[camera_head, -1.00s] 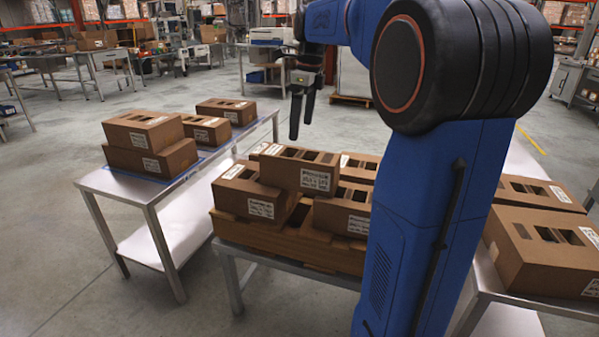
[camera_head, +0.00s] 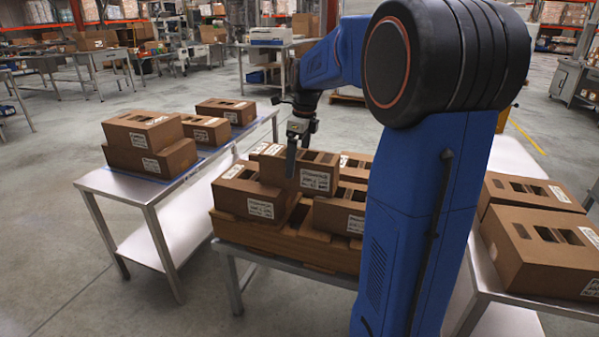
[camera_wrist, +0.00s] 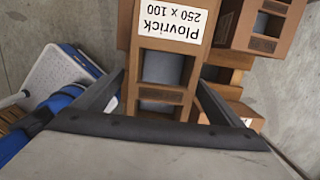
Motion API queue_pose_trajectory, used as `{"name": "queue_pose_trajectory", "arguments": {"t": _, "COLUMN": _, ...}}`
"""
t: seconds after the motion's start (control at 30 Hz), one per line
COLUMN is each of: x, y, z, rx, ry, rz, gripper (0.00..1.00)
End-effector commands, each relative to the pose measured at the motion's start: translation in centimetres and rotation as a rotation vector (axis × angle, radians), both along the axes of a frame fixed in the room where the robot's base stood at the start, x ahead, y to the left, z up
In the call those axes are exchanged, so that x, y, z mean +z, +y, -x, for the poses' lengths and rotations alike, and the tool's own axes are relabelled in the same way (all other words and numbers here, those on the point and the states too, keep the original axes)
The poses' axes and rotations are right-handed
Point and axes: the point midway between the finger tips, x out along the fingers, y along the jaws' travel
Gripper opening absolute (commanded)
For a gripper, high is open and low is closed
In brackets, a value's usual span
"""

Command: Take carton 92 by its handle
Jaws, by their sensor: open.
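Several brown cartons with slotted openings and white labels are stacked on the middle table; I cannot read a number 92 on any. The top carton (camera_head: 328,172) lies across others. My gripper (camera_head: 291,165) is just over its left part, pointing down. In the wrist view, a carton (camera_wrist: 146,45) labelled "Plovrick 250 x 100", upside down, lies between the two spread fingers of my gripper (camera_wrist: 160,82). Dark rolls or contents show through its openings, with a bar between them. The jaws are open; whether they touch the carton I cannot tell.
Neighbouring cartons (camera_head: 245,195) (camera_head: 340,213) crowd below and beside the top one. A left table (camera_head: 135,188) holds several cartons, and a right table (camera_head: 489,265) holds more. My own arm hides part of the middle table's right side.

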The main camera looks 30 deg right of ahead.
Motion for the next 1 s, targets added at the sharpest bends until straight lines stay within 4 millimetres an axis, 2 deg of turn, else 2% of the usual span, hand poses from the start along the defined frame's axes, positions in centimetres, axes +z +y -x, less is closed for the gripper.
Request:
{"name": "queue_pose_trajectory", "arguments": {"t": 0.33, "x": -4.3, "y": -0.2, "z": 0.0, "rx": 0.000, "ry": 0.002, "rz": -0.001, "gripper": 0.91}}
{"name": "queue_pose_trajectory", "arguments": {"t": 0.67, "x": -4.8, "y": -0.2, "z": -0.1, "rx": 0.000, "ry": 0.001, "rz": 0.000, "gripper": 0.91}}
{"name": "queue_pose_trajectory", "arguments": {"t": 0.9, "x": -4.8, "y": -0.2, "z": -0.1, "rx": 0.000, "ry": 0.001, "rz": 0.000, "gripper": 0.33}}
{"name": "queue_pose_trajectory", "arguments": {"t": 0.97, "x": -4.8, "y": -0.2, "z": -0.1, "rx": 0.000, "ry": 0.001, "rz": 0.000, "gripper": 0.19}}
{"name": "queue_pose_trajectory", "arguments": {"t": 1.0, "x": -4.8, "y": -0.2, "z": -0.1, "rx": 0.000, "ry": 0.000, "rz": 0.000, "gripper": 0.15}}
